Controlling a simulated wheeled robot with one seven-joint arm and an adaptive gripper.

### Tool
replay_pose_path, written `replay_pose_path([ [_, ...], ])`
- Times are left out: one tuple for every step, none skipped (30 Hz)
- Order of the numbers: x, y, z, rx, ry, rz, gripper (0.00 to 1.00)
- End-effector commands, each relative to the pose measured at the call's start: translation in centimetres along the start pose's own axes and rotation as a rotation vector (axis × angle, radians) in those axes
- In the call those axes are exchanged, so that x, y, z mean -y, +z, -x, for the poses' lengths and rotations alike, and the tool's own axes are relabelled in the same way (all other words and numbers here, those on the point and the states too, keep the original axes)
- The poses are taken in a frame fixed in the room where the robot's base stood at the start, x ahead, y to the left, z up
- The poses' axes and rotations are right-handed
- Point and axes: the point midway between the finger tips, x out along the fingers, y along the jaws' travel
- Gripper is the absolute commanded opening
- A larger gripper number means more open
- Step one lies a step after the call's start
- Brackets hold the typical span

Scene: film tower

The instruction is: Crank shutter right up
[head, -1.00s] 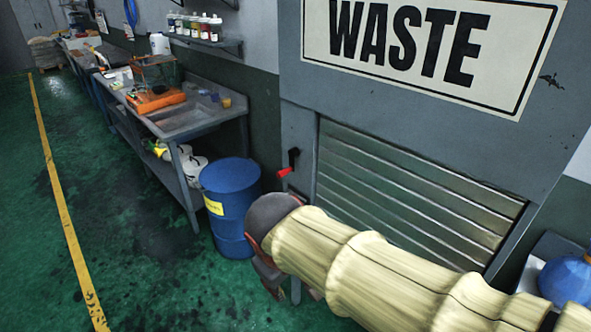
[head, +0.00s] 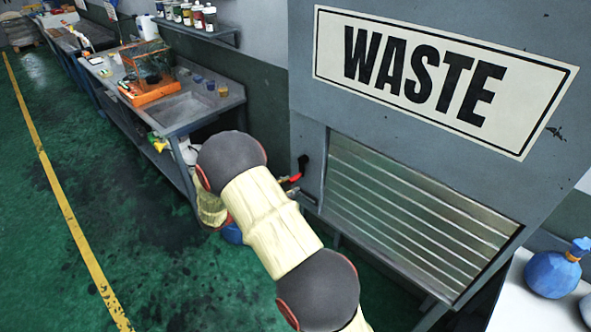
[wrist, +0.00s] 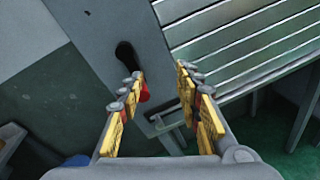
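The slatted metal shutter (head: 410,215) fills the opening under the WASTE sign; it also shows at the top of the wrist view (wrist: 235,40). A crank with a black arm (head: 303,164) and red handle (head: 291,179) is on the frame left of the shutter. In the wrist view the black crank arm (wrist: 125,54) points down to the red handle (wrist: 144,91), which is partly hidden behind the left finger. My gripper (wrist: 161,75) is open, with the handle close by the left finger's inner side; I cannot tell whether they touch.
A steel workbench (head: 200,108) with an orange device (head: 152,92) stands left of the shutter unit. A blue barrel (head: 232,234) is mostly hidden behind my arm. The green floor at left is clear.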

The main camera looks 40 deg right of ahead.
Motion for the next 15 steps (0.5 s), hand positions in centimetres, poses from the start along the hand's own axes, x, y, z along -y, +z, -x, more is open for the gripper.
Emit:
replay_pose_path([
  [-0.6,-0.9,-0.3,0.027,0.038,0.046,0.35],
  [-1.0,-1.5,-0.5,0.039,0.061,0.067,0.35],
  [-1.3,-2.2,-0.7,0.054,0.088,0.091,0.35],
  [-1.6,-2.7,-0.8,0.064,0.106,0.105,0.35],
  [-1.8,-3.1,-0.8,0.072,0.121,0.118,0.35],
  [-1.9,-3.7,-0.9,0.080,0.139,0.134,0.35],
  [-2.1,-4.0,-0.9,0.086,0.150,0.142,0.35],
  [-2.2,-4.2,-1.0,0.091,0.160,0.149,0.35],
  [-2.3,-4.5,-1.0,0.096,0.169,0.157,0.35],
  [-2.3,-4.7,-1.1,0.098,0.175,0.161,0.35],
  [-2.4,-4.8,-1.1,0.100,0.179,0.164,0.35],
  [-2.5,-4.8,-1.3,0.102,0.181,0.166,0.35],
  [-2.5,-4.9,-1.6,0.103,0.182,0.167,0.35],
  [-2.5,-4.9,-1.8,0.103,0.183,0.167,0.35],
  [-2.6,-4.9,-2.2,0.103,0.184,0.167,0.35],
])
